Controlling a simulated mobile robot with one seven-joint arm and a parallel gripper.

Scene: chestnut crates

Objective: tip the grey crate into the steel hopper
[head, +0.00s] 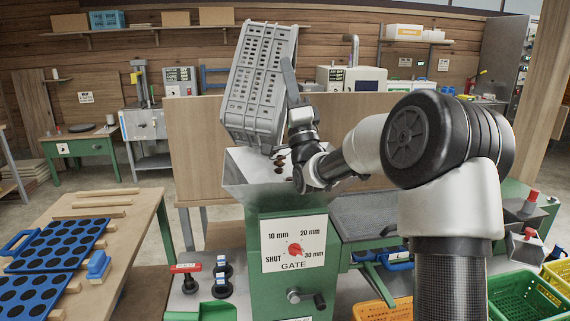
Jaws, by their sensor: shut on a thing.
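The grey crate (262,75) is a slotted plastic box, tilted steeply on end above the steel hopper (240,185). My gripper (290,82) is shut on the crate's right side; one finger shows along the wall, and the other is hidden. Several brown chestnuts (280,162) show in a small cluster just below the crate's lower end, over the hopper mouth. The crate's inside and most of the hopper's inside are hidden. The hopper sits on a green machine (262,225) with a gate dial (295,250) marked SHUT, 10, 20 and 30 mm.
A wooden panel (200,150) stands close behind the hopper. A wooden table (130,235) at left holds a blue tray with round holes (60,245). Yellow (385,310) and green (520,295) crates stand low at right. A steel trough (370,215) lies right of the hopper.

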